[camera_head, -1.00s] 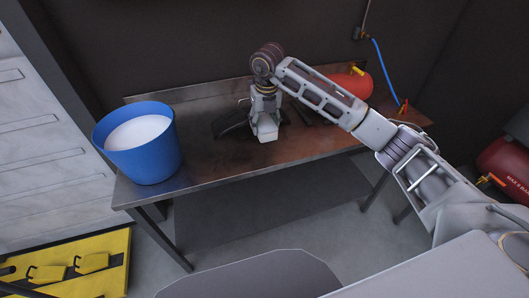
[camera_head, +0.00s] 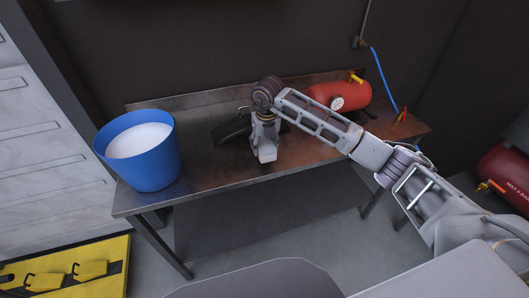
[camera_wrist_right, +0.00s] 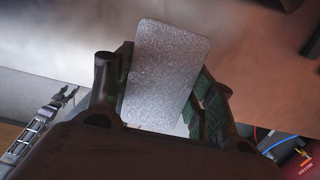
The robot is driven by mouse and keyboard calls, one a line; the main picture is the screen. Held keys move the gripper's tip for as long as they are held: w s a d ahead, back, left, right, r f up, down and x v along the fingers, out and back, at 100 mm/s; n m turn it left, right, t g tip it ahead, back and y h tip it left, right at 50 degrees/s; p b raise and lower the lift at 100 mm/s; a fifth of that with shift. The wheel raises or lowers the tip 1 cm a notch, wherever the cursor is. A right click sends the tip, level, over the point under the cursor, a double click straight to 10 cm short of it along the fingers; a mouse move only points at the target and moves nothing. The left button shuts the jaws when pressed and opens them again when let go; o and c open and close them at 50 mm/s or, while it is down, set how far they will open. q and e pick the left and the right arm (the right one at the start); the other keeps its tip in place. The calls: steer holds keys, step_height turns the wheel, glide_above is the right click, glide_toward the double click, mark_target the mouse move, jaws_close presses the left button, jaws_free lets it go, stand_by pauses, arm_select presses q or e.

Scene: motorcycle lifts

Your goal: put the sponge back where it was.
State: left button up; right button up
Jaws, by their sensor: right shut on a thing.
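The sponge (camera_wrist_right: 165,70) is a light grey, speckled block with rounded corners. In the right wrist view it stands between the two fingers of my right gripper (camera_wrist_right: 160,95), which is shut on it. In the head view my right gripper (camera_head: 265,135) is above the middle of the metal bench (camera_head: 200,197), with the pale sponge (camera_head: 267,154) at its lower end. I cannot tell whether the sponge touches the bench top. A small grey arm and gripper, apparently my left (camera_wrist_right: 66,97), shows at the left of the wrist view; its jaws are too small to judge.
A blue bucket (camera_head: 150,172) with whitish contents stands at the bench's left end. A dark curved object (camera_head: 232,130) lies just behind and left of my right gripper. A red tank with a gauge (camera_head: 342,92) is at the back right. Bench top between bucket and gripper is clear.

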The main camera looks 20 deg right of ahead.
mark_target(266, 145)
steer(key=shift+f, duration=2.05)
steer(key=o, duration=0.9)
steer(key=shift+r, duration=0.75)
steer(key=r, duration=0.3)
steer(key=s+r, duration=0.1)
steer(key=r, duration=0.6)
steer(key=shift+s, duration=0.15)
steer(key=shift+r, duration=0.35)
arm_select(q)
steer(key=shift+s+a+f, duration=0.15)
steer(key=shift+s, duration=0.35)
steer(key=shift+s+a+f, duration=0.1)
steer(key=shift+s, duration=0.35)
